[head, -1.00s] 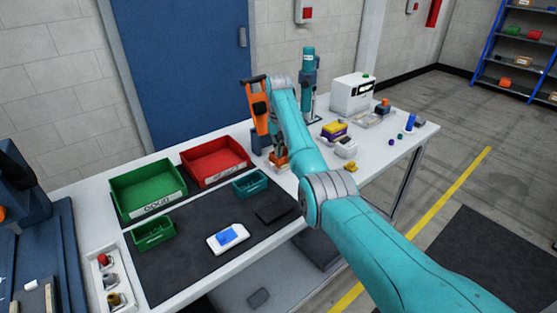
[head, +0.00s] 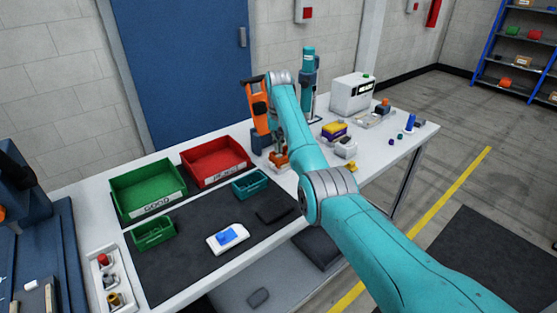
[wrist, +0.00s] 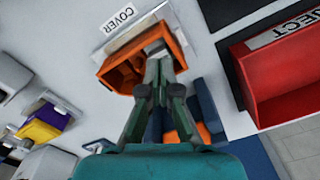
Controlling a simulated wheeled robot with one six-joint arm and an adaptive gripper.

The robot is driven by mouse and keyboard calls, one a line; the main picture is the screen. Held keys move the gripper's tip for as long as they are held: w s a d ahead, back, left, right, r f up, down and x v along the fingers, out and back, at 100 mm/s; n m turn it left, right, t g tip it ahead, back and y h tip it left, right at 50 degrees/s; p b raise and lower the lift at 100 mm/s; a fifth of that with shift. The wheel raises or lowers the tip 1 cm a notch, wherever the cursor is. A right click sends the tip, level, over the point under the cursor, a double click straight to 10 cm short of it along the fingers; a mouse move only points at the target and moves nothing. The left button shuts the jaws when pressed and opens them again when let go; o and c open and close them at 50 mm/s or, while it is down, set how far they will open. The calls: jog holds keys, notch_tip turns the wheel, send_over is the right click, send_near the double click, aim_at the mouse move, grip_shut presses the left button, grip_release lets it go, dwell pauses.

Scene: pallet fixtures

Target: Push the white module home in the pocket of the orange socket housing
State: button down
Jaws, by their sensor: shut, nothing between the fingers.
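The orange socket housing (wrist: 118,72) sits in the upper middle of the wrist view, an open-topped box beside a white "COVER" label. In the head view the housing (head: 279,160) is partly hidden by my arm. A pale grey-white piece (wrist: 154,47), apparently the white module, shows inside the housing at the fingertips. My gripper (wrist: 160,65) is shut, with its fingertips together over the right part of the housing, at or very near this piece. The fingers hide part of it, so I cannot tell how deep it sits or whether they touch it.
An orange and dark-blue object (wrist: 203,120) stands close to my gripper. The red reject bin (head: 215,162) and teal tray (head: 250,184) are nearby. A yellow-purple block (head: 334,130) and a white block (head: 345,148) lie right of my arm.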

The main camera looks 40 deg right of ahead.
aim_at(279, 156)
jog(key=shift+r, duration=2.75)
jog(key=shift+s, duration=0.1)
